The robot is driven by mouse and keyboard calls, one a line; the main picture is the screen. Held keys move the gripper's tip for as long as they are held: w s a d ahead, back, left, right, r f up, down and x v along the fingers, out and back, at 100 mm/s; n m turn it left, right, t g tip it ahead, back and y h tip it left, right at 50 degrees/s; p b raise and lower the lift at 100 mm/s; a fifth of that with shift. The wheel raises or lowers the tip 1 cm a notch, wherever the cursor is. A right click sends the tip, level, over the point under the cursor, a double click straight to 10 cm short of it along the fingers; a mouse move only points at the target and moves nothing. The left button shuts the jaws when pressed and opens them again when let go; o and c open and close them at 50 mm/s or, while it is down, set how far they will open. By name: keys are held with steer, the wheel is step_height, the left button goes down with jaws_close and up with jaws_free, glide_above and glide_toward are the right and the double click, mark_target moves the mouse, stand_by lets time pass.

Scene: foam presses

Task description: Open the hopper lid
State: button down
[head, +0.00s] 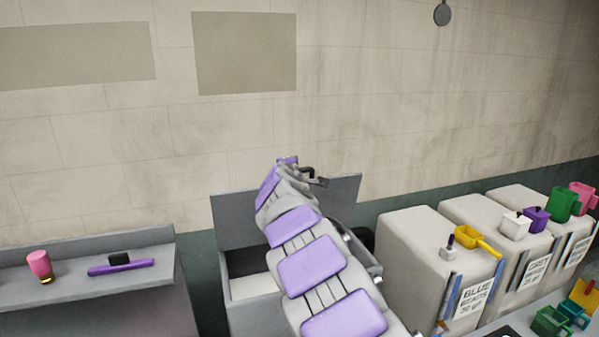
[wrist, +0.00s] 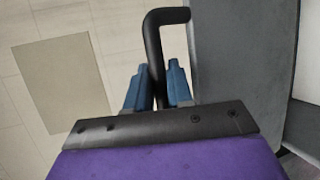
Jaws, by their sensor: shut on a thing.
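The hopper lid (head: 345,199) is a grey panel that stands raised at the back of the hopper (head: 249,308), tilted up near the wall. In the wrist view the lid (wrist: 236,62) fills the right side as a grey surface. A black bent handle (wrist: 154,55) joins the lid at its upper end. My gripper (wrist: 158,82) has its two blue fingers on either side of the handle and is shut on it. In the head view my gripper (head: 312,177) is at the lid's upper edge. My purple and grey arm hides the middle of the lid and much of the hopper opening.
A grey bench (head: 85,272) at left holds a pink-capped item (head: 39,264) and a purple tool (head: 121,267). Beige bins (head: 411,251) stand close on the right, with a yellow scoop (head: 477,241) on top. The wall (head: 330,125) is close behind the lid.

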steer(key=shift+w+a+g, duration=0.25)
steer(key=shift+w+g, duration=0.05)
steer(key=shift+w, duration=0.15)
stand_by(0.3)
steer(key=c, duration=1.1)
jaws_free()
steer(key=shift+w+a+f, duration=0.1)
steer(key=shift+w, duration=0.05)
steer(key=shift+s, duration=0.25)
steer(key=b+v, duration=0.3)
steer(key=v, duration=1.3)
steer(key=shift+s+a, duration=0.2)
steer(key=shift+s, duration=0.2)
steer(key=shift+d, duration=0.1)
